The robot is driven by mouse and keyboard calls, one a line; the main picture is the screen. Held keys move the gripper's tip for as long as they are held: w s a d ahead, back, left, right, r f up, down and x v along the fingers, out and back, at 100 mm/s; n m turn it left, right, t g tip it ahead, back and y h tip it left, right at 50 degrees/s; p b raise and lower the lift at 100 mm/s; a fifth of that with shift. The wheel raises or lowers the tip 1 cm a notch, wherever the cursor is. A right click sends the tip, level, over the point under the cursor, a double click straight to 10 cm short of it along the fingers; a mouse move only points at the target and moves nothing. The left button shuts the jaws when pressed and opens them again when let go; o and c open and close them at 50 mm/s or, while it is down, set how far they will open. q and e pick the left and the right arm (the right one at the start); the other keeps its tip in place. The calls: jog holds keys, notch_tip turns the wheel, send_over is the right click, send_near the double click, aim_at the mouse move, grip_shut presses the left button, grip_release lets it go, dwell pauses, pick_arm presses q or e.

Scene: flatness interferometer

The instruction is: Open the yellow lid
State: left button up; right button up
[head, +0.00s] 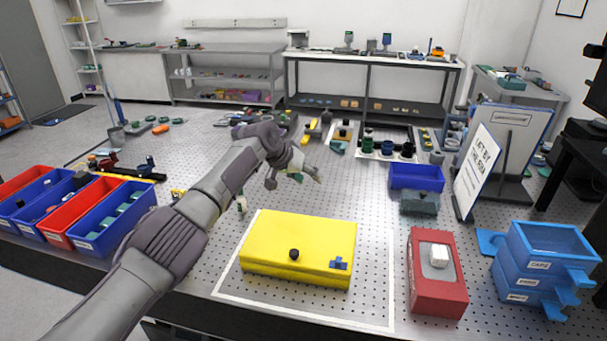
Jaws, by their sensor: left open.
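The yellow lid (300,240) is the top of a yellow box lying inside a white outline on the perforated table. It lies flat and looks closed. A round black knob (294,254) and a small blue piece (339,264) sit near its front edge. My left gripper (312,172) is open and empty, above the table behind the box. It is apart from the lid. My left arm crosses the picture from the lower left, passing left of the box. My right gripper is not in view.
A red box with a white knob (436,285) stands right of the yellow box, and stacked blue bins (545,262) are further right. Red and blue bins (112,218) line the left edge. A blue tray (416,178) and a standing sign (477,170) are behind.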

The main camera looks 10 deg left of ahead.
pick_arm(q)
jog(key=v, duration=1.2)
